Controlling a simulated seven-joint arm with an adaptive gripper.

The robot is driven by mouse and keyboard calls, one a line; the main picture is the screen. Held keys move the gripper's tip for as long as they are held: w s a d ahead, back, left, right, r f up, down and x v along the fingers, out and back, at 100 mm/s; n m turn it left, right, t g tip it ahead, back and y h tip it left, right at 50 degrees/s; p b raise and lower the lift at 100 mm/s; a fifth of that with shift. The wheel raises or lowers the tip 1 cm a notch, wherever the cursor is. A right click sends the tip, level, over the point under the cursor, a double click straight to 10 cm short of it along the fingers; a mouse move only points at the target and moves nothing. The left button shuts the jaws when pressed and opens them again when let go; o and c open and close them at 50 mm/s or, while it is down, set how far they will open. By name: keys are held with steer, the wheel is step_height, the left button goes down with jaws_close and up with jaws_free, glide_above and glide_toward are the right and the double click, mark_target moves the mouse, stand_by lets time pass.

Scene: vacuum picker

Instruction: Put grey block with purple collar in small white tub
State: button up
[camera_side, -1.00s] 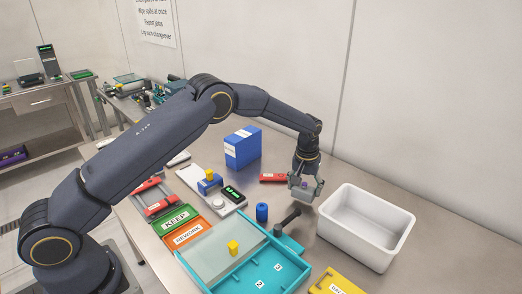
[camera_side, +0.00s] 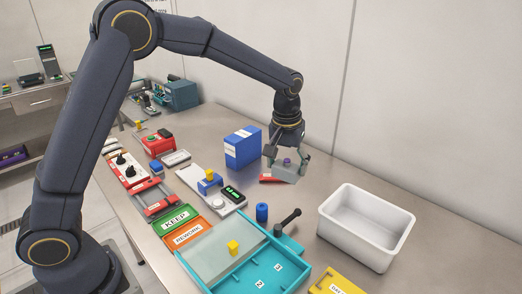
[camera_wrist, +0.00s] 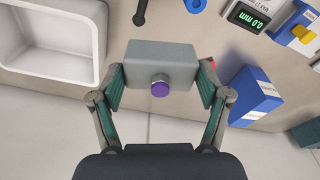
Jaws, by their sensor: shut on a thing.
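The grey block with purple collar (camera_wrist: 160,62) is between the fingers of my gripper (camera_wrist: 161,88) in the wrist view. My gripper is shut on it, one finger pad at each end. In the side view the grey block (camera_side: 284,173) hangs below my gripper (camera_side: 287,163), near the red piece and in front of the blue binder box. I cannot tell its exact height above the table. The small white tub (camera_side: 345,233) stands to the right, apart from the block. It looks empty, and it also shows at the upper left of the wrist view (camera_wrist: 85,72).
The blue binder box (camera_side: 238,149) stands left of my gripper. A red piece (camera_side: 266,179) lies below it. A blue cylinder (camera_side: 262,212), a teal tray with a dark lever (camera_side: 303,270) and a yellow tray (camera_side: 335,283) lie nearer. Table between block and tub is clear.

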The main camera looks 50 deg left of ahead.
steer(key=w+d+m, duration=0.1)
steer(key=w+d, duration=0.4)
steer(key=d, duration=0.1)
steer(key=m, duration=0.2)
glide_above(348, 225)
steer(key=s, duration=0.4)
step_height(348, 225, down, 4)
steer(key=f, duration=0.2)
steer(key=d+f, duration=0.1)
steer(key=f, duration=0.4)
steer(key=shift+s+d, duration=0.1)
steer(key=shift+d, duration=0.15)
steer(key=shift+f, duration=2.05)
steer(key=shift+f, duration=0.1)
steer(key=o, duration=1)
steer(key=shift+c, duration=0.2)
